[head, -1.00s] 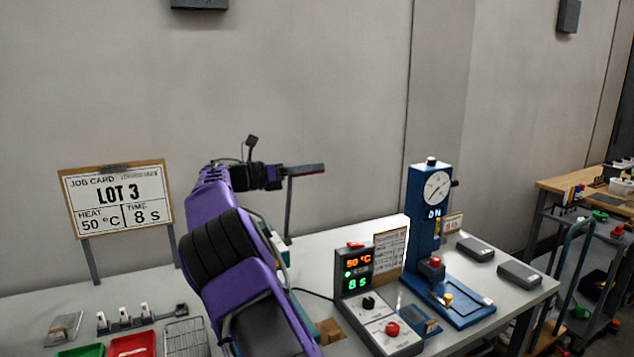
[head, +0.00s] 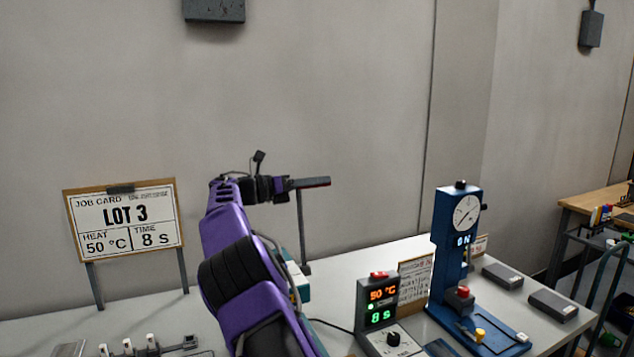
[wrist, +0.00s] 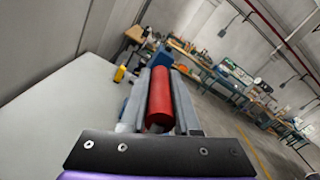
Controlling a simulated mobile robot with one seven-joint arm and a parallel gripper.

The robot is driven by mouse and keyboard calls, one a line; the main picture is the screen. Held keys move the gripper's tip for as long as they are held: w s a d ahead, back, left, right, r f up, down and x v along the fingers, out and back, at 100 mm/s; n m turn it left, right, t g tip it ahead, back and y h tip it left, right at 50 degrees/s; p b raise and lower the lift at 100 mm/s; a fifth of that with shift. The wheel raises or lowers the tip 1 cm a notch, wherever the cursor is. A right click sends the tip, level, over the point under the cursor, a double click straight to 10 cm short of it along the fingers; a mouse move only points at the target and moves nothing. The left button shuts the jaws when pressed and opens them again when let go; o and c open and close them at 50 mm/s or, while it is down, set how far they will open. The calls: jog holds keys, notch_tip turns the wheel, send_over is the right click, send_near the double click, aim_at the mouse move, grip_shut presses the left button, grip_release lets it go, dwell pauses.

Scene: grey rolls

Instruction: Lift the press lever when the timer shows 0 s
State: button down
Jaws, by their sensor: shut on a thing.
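The red cylindrical grip of the press lever (wrist: 159,105) lies lengthwise between my two grey fingers in the wrist view. My gripper (head: 312,183) is shut on it, raised above the bench in the head view. A thin upright post stands below the gripper. Most of the teal press (head: 297,285) is hidden behind my purple arm. The timer box (head: 378,305) shows orange 50 °C and green 8 s, with a small green light between them. The job card (head: 123,222) reads LOT 3, heat 50 °C, time 8 s.
Dark flat blocks (head: 553,305) lie near the bench's right end. A row of small white-topped items (head: 128,347) is at the lower left.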

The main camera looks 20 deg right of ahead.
jog(key=shift+w+f, duration=0.1)
jog(key=shift+f, duration=0.25)
jog(key=c, duration=0.8)
grip_release()
jog(key=shift+w, duration=0.1)
jog(key=shift+o, duration=0.7)
jog(key=shift+r, duration=0.15)
jog(key=shift+a, duration=0.1)
jog(key=a, duration=1.2)
jog(key=shift+s, duration=0.25)
